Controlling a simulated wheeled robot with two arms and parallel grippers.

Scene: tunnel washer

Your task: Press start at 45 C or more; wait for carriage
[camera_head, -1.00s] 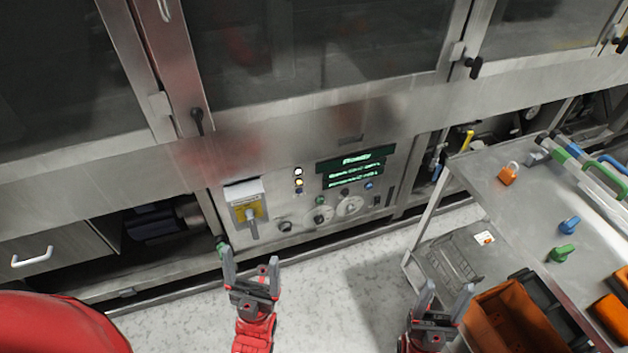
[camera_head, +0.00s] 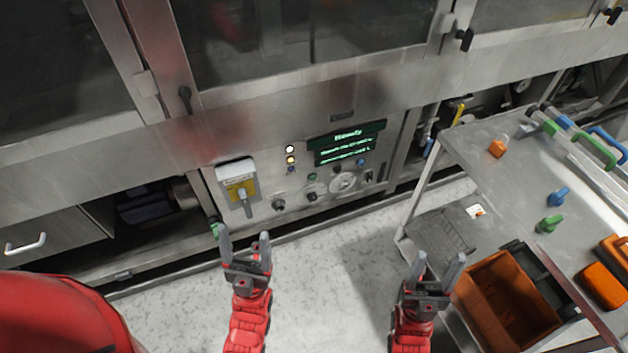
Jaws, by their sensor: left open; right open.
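The washer's control panel (camera_head: 330,203) is set low in the steel machine front. Its green display (camera_head: 346,143) shows a top line that looks like "Ready"; the smaller lines are too blurred to read, so the temperature cannot be told. Small knobs and buttons, such as a green button (camera_head: 311,178) and a blue one (camera_head: 361,162), sit below the display; no start label is readable. A yellow-plated switch (camera_head: 241,190) is on the left. My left gripper (camera_head: 245,240) is open and empty, below the switch. My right gripper (camera_head: 440,264) is open and empty, left of the cart's orange bin. Neither touches the panel.
A steel cart (camera_head: 500,165) stands at right, with an orange padlock (camera_head: 497,148), blue and green handled pieces on top and an orange bin (camera_head: 500,305) below. A drawer (camera_head: 50,235) is at left. Pale floor (camera_head: 330,270) between the grippers is clear.

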